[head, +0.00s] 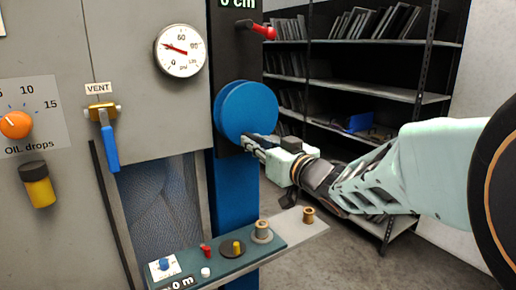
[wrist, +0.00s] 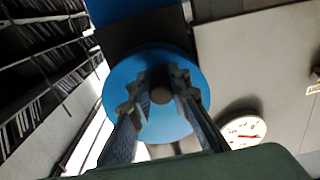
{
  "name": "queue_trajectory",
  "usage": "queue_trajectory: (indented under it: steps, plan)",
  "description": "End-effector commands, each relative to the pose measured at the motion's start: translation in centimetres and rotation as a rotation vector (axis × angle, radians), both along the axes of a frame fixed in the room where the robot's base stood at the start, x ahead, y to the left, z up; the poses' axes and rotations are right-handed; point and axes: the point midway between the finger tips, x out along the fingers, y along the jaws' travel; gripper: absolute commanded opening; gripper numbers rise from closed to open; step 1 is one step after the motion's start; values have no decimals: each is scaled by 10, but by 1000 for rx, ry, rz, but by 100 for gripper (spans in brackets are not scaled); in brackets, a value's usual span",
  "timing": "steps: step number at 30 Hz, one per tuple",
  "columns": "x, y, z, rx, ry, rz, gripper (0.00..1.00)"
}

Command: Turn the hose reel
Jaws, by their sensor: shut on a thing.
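The hose reel is a round blue drum (head: 243,105) on a blue and black post beside the grey machine cabinet. In the wrist view its blue face (wrist: 123,76) fills the middle. My gripper (head: 252,142) reaches in from the right at the lower edge of the reel's face. In the wrist view my gripper (wrist: 163,88) has one finger on each side of a small dark round knob (wrist: 164,96) that stands out from the blue face, and it is shut on it. The fingers partly hide the knob and the face; in the head view the knob is hidden.
A pressure gauge (head: 180,50), a blue vent lever (head: 109,146) and an orange oil dial (head: 15,125) are on the cabinet to the left. A red handle (head: 262,30) sits above the reel. A small control ledge (head: 213,262) lies below. Shelves (head: 390,88) stand behind.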

Motion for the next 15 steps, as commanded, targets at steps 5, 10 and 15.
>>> queue_trajectory:
  steps: [5, 10, 15]
  plan:
    - [5, -7, -5, -111, -77, -1, 0]
    - [8, -12, -6, -207, -142, -1, 0]
    - [11, -16, -5, -279, -191, -1, 0]
